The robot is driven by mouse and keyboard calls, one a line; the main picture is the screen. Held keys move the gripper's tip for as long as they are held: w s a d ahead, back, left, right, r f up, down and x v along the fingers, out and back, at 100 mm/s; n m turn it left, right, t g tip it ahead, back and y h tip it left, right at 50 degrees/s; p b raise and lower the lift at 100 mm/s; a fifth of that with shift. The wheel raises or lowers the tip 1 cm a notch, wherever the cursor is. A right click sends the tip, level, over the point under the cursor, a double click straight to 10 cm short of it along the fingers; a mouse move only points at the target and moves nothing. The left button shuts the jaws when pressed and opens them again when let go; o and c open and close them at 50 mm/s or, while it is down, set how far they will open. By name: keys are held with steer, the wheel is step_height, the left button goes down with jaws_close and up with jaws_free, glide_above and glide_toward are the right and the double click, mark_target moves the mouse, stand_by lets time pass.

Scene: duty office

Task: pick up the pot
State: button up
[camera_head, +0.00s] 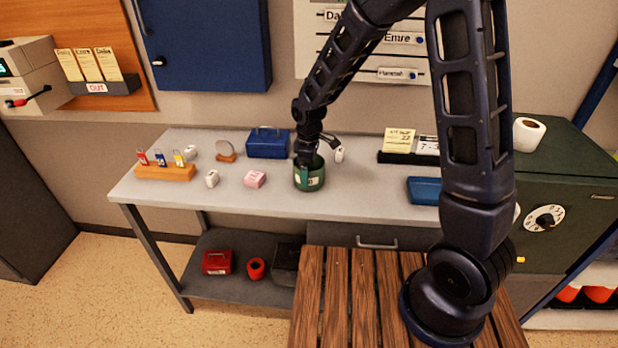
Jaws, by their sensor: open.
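A dark green pot (311,182) with a pale label stands upright on the grey table (262,203), near the middle. My gripper (306,160) is directly over the pot, pointing down, with its lower end at or inside the pot's rim. It is open. My wrist hides part of the pot's mouth and the fingertips, so I cannot tell whether they touch the pot.
A blue box (268,143) stands behind the pot to the left. A pink block (255,179) and a white rounded object (212,179) lie left of it. A blue tray (423,191) is to the right. A wooden slatted surface (345,300) is in front.

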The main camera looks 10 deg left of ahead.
steer(key=shift+f, duration=0.3)
steer(key=shift+c, duration=0.4)
steer(key=c, duration=0.7)
steer(key=shift+r, duration=0.1)
